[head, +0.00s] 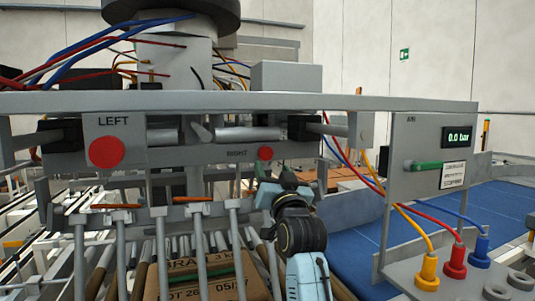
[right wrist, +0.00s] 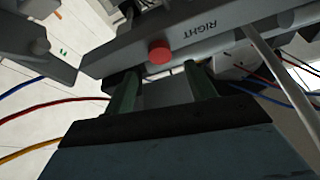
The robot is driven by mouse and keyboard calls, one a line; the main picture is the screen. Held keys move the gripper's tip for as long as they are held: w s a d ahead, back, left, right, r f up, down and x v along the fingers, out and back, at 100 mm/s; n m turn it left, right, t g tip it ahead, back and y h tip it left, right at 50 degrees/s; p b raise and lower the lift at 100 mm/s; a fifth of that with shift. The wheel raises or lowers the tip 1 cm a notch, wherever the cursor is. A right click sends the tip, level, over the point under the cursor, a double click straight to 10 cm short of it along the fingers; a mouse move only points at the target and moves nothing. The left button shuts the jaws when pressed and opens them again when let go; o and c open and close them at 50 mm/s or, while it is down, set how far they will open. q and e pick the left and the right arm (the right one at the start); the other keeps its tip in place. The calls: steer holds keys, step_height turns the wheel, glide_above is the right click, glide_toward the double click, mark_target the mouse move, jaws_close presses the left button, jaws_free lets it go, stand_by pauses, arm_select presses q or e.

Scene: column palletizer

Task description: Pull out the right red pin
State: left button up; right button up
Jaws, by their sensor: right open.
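The right red pin (head: 265,153) is a small round red knob on the grey bar beside the word RIGHT. It also shows in the right wrist view (right wrist: 160,51), close ahead, between the lines of the two green fingers and a little beyond their tips. My right gripper (head: 286,182) is just below and slightly right of the pin in the head view. In the right wrist view the gripper (right wrist: 162,82) is open and its gap is empty. Its fingertips are mostly hidden in the head view. A larger left red knob (head: 106,152) sits under the word LEFT. My left gripper is not in view.
Grey upright bars (head: 198,250) and a cardboard box (head: 185,278) are below the frame. A panel (head: 430,130) reading 0.0 bar stands at right, with a green handle (head: 430,167). Blue, red and yellow hoses (head: 440,230) hang right of my arm.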

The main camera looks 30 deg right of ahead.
mark_target(266, 155)
steer(key=shift+p+x, duration=0.85)
steer(key=shift+x, duration=2.35)
steer(key=shift+c, duration=0.4)
